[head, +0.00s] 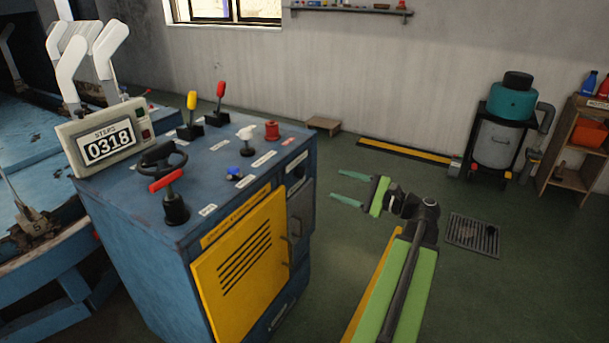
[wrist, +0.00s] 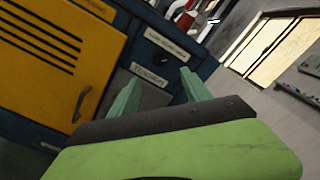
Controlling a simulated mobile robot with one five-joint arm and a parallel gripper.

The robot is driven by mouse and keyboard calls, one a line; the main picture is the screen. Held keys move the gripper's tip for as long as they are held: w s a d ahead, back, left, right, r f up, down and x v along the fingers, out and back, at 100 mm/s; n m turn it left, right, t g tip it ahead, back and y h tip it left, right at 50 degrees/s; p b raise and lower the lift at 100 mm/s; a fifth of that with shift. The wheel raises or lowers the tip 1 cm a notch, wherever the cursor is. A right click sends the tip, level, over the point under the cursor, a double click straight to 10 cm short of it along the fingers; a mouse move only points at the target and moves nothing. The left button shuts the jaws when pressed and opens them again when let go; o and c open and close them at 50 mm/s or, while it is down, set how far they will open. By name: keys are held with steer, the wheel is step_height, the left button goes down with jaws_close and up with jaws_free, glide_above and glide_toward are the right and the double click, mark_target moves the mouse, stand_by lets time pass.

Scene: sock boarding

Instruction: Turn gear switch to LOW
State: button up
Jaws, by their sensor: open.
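The blue control cabinet (head: 165,255) stands left of my gripper, with levers and knobs on its top. No control carries a readable LOW mark, so I cannot tell for certain which is the gear switch. A dark control (head: 296,172) sits high on the cabinet's right face; a black knob with a white label also shows in the wrist view (wrist: 157,37). My gripper (head: 337,185) is open and empty, right of the cabinet and apart from it. Its two green fingers point toward that face. In the wrist view the fingertips (wrist: 160,76) frame a lower white label.
A yellow vented door (head: 240,265) with a handle covers part of the cabinet. On top are a counter display (head: 108,146) reading 0318, a red-handled lever (head: 168,180) and a red button (head: 272,130).

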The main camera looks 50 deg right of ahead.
mark_target(300, 173)
steer(key=x, duration=1.2)
steer(key=shift+w+a, duration=0.15)
steer(key=shift+w, duration=0.05)
steer(key=shift+f, duration=0.1)
steer(key=shift+c, duration=0.2)
jaws_close()
